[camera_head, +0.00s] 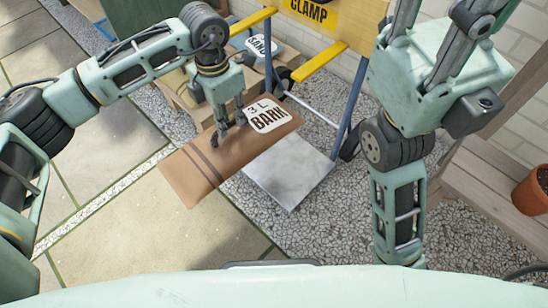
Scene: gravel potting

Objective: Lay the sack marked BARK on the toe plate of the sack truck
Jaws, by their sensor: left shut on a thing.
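The brown sack marked BARK (190,172) has a white label reading 3 L BARK at its right end. My left gripper (227,132) comes down on it from above and is shut on it near the label. The sack is tilted in the picture and overlaps the left and back part of the toe plate (293,172), a bare grey metal plate. Whether it touches the plate is hard to tell. The sack truck (351,90) has blue uprights and yellow parts. My right arm shows at the right, but its gripper is not in view.
A yellow board marked CLAMP (325,18) is on the truck. A wooden bench (487,195) with a terracotta pot (534,190) stands at the right. Gravel (325,225) and paving (150,245) in front are clear.

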